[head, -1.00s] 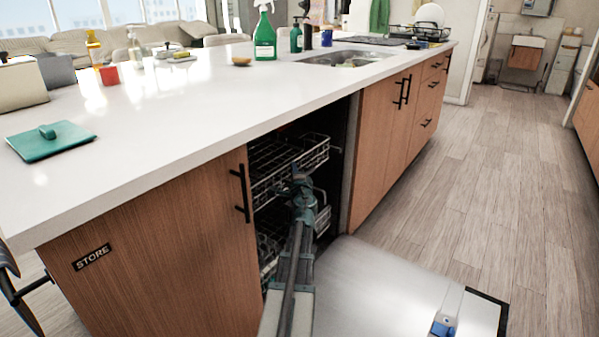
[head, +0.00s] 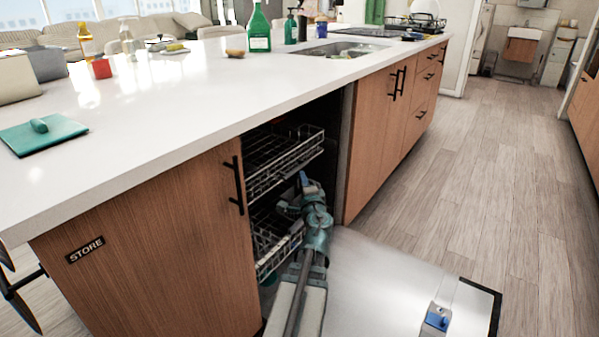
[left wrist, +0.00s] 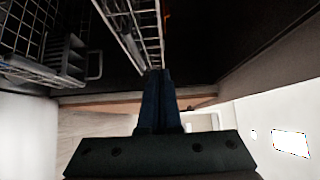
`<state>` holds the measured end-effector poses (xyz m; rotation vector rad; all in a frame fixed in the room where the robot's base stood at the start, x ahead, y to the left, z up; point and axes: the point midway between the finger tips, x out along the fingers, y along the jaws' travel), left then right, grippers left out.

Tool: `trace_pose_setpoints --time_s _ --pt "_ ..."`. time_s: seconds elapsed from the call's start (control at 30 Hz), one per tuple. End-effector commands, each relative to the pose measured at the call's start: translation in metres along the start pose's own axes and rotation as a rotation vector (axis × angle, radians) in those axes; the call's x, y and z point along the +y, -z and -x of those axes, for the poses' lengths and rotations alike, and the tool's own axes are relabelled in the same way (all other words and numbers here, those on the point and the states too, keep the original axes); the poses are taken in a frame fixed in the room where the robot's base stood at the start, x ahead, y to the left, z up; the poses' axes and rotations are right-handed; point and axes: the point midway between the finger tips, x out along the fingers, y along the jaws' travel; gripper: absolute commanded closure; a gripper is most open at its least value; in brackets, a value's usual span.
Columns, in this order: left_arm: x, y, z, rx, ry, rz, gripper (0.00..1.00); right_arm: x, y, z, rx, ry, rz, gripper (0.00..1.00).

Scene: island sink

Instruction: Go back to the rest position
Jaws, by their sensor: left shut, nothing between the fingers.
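My left gripper (head: 304,182) is in front of the open dishwasher, near its racks in the head view. In the left wrist view its two dark fingers (left wrist: 158,100) are together with nothing between them. The upper rack (head: 285,160) and lower rack (head: 278,245) of the dishwasher show behind and left of the arm. Wire racks also show at the top of the left wrist view (left wrist: 30,70). The dishwasher door (head: 385,285) lies folded down below the arm. My right gripper is not in view.
The white island counter (head: 160,120) overhangs the dishwasher. Wooden cabinets flank it, with a black handle (head: 233,185) close to the arm. A teal board (head: 45,135), a green bottle (head: 259,28) and a sink (head: 340,49) are on top. Open floor (head: 480,160) lies to the right.

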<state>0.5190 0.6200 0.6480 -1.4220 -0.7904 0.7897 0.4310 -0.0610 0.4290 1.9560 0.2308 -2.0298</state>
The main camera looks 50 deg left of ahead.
Motion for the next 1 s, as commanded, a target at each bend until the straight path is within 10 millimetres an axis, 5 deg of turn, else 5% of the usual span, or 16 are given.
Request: trace_pose_setpoints --time_s 0.67,0.87,1.0 --pt "0.0 0.012 0.019 -0.003 -0.017 0.038 1.0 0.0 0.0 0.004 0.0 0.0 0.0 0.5" --pt "0.02 0.075 0.066 -0.045 -0.184 0.252 1.0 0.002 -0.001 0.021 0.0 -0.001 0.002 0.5" --pt "0.056 0.13 0.127 -0.087 -0.409 0.381 1.0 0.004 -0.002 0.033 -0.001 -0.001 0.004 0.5"
